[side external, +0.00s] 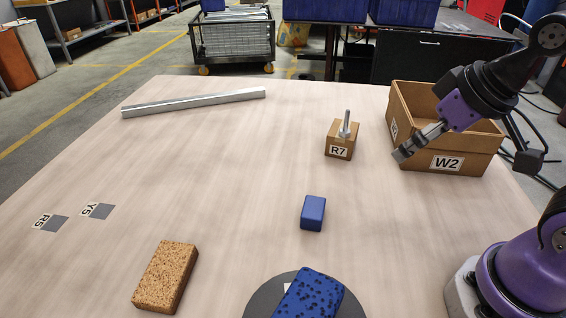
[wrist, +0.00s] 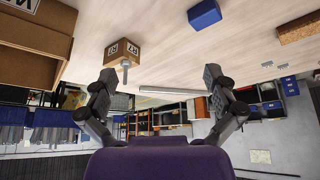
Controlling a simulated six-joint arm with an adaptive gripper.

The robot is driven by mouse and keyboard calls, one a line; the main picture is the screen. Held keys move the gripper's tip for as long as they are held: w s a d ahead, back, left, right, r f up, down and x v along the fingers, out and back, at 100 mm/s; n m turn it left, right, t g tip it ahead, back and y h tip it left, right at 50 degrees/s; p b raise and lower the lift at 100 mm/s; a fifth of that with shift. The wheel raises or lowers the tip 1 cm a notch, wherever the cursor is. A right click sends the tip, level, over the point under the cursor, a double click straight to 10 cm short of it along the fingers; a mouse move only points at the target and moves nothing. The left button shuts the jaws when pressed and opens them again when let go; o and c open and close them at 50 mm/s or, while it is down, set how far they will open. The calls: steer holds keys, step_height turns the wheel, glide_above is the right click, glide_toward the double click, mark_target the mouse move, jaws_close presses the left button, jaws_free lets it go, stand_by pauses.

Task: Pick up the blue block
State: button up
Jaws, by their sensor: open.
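The blue block (side external: 313,213) is a small plain box lying on the table, right of the middle in the side external view. In the wrist view the blue block (wrist: 204,14) is near the top edge. My gripper (side external: 403,154) is above the table in front of the W2 box, up and to the right of the blue block and well apart from it. In the wrist view my gripper (wrist: 160,78) has its two fingers spread wide with nothing between them.
A cardboard box W2 (side external: 462,138) stands at the right. A small R7 box (side external: 341,142) with a metal bolt stands behind the blue block. A speckled blue sponge (side external: 309,293) on a dark disc, a cork block (side external: 166,277) and a metal bar (side external: 195,102) also lie on the table.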

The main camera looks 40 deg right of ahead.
steer(key=n+g+y, duration=0.2)
steer(key=n, duration=0.5)
glide_toward(314, 207)
steer(key=shift+n+y, duration=0.4)
steer(key=x, duration=0.4)
steer(key=shift+w+f, duration=0.2)
steer(key=x, duration=0.5)
steer(key=shift+d+f, duration=0.2)
steer(key=shift+f, duration=0.3)
steer(key=c, duration=1.2)
